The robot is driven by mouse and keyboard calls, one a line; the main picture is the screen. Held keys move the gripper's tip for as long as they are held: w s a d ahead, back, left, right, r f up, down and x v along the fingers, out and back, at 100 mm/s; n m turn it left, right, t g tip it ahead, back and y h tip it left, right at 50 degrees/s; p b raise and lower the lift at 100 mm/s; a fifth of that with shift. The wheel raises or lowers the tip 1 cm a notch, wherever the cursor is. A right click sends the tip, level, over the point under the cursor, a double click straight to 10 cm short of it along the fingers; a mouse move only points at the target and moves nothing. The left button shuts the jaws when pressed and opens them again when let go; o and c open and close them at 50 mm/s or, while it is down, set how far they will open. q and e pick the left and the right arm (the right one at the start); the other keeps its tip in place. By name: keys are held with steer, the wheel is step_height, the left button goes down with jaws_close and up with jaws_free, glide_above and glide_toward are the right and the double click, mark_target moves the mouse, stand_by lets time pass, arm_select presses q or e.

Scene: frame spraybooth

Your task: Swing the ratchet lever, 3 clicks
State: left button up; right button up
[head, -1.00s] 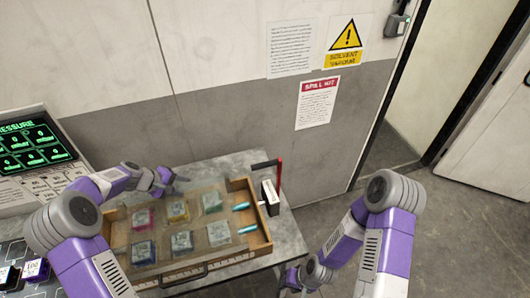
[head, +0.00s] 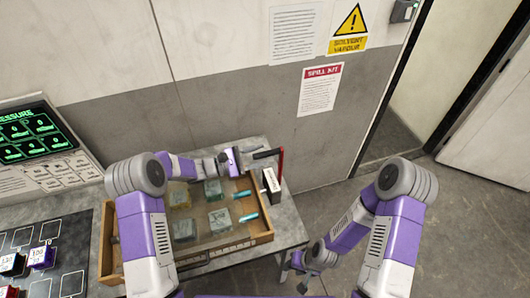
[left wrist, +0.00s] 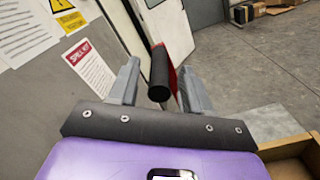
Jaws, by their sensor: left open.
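The ratchet lever is a red upright arm (head: 281,165) with a black grip (head: 268,153) pointing left, beside a white-faced block (head: 271,186) on the table's right end. My left gripper (head: 238,159) is open just left of the grip's free end. In the left wrist view, the black grip (left wrist: 158,75) lies between the two open fingers, pointing at the camera, with the red arm (left wrist: 178,82) partly hidden behind it. I see no finger touching it. My right gripper (head: 303,272) hangs low and away from the lever, right of the table; its jaws are too small to judge.
A dark mat (head: 75,250) with blocks and a pressure panel (head: 38,130) are at left. The wall stands behind; floor at right is clear.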

arm_select(q)
steer(key=shift+x, duration=1.25)
jaws_close()
